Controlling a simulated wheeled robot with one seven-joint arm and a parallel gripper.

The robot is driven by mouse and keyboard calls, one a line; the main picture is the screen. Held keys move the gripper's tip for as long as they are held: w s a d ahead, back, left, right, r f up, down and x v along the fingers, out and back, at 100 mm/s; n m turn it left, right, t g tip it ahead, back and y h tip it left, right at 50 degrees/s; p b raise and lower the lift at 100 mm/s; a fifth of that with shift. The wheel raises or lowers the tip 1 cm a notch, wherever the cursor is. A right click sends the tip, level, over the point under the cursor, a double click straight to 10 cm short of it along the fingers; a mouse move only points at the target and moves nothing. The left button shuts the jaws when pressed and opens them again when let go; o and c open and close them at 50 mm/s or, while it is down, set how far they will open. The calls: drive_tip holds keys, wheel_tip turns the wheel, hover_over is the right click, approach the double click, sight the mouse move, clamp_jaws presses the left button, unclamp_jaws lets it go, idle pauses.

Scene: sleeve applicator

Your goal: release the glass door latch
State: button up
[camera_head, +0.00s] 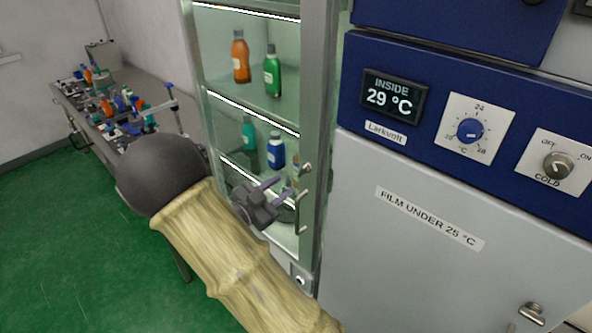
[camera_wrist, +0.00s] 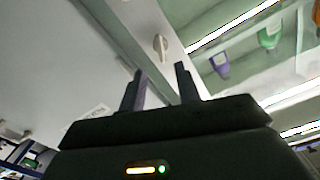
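The glass door (camera_head: 262,110) of the tall cabinet has a metal frame on its right side. A small metal latch knob (camera_head: 307,168) sits on that frame, above a vertical bar handle (camera_head: 301,213). In the wrist view, an oval knob that looks like the latch (camera_wrist: 160,46) stands on the pale frame strip, beyond my fingertips and roughly in line with the gap between them. My gripper (camera_head: 277,190) is left of the latch in the head view, in front of the glass. In the wrist view my gripper (camera_wrist: 160,72) is open with nothing between its fingers.
Bottles, including an orange one (camera_head: 240,57) and a green one (camera_head: 272,72), stand on shelves behind the glass. A blue and grey cooling unit (camera_head: 420,190) adjoins the cabinet at right. A cluttered bench (camera_head: 148,70) stands at left; green floor lies open before it.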

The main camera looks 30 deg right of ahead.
sight(302, 173)
drive_tip(key=p+x, duration=0.2)
drive_tip(key=x, duration=0.5)
drive_tip(key=shift+w+d+p, duration=0.1)
drive_tip(key=shift+d+p, duration=0.2)
drive_tip(key=shift+d, duration=0.05)
drive_tip(key=shift+f, duration=0.1)
clamp_jaws()
